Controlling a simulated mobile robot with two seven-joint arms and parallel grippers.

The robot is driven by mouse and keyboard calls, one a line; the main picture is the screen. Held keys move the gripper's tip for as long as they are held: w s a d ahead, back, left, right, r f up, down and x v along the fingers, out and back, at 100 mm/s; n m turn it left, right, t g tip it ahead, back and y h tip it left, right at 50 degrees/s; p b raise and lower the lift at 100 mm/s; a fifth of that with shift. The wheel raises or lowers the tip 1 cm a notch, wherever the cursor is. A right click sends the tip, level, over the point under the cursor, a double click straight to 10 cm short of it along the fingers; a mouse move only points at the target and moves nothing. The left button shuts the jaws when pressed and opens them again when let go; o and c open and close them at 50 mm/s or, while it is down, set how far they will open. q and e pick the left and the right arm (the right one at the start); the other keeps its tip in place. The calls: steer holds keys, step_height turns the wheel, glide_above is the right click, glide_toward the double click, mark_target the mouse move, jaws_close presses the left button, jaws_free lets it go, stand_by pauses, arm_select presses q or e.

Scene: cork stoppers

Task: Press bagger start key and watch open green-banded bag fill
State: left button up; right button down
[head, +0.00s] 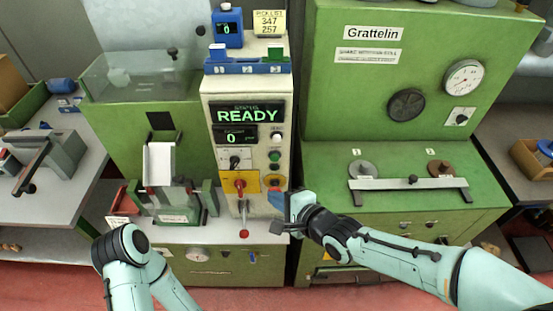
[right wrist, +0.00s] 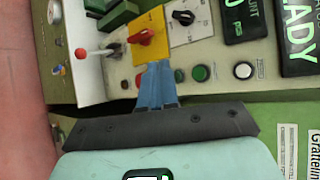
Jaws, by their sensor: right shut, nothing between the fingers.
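The bagger's control panel (head: 244,150) shows READY and a count of 0. My right gripper (head: 277,200) is shut and empty at the panel's lower right. In the right wrist view its blue fingertips (right wrist: 156,66) are beside the red key, below the yellow plate; contact cannot be told. A clear-walled bag station (head: 175,205) with green sides stands left of the panel; the bag itself is not distinct. My left gripper is out of view.
A red-knobbed lever (head: 244,233) sticks out below the panel, near my right gripper. A green Grattelin machine (head: 400,120) stands right, with a ledge bearing two round parts. My left arm is low at left, in front of the bagger.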

mark_target(275, 158)
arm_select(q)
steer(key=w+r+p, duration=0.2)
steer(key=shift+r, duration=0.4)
arm_select(e)
steer(key=w, duration=0.8)
steer(key=shift+w, duration=0.4)
arm_select(q)
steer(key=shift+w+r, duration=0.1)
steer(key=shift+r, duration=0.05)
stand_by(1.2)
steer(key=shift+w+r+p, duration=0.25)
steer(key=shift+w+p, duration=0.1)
steer(key=shift+p, duration=0.1)
arm_select(e)
steer(key=shift+w, duration=0.5)
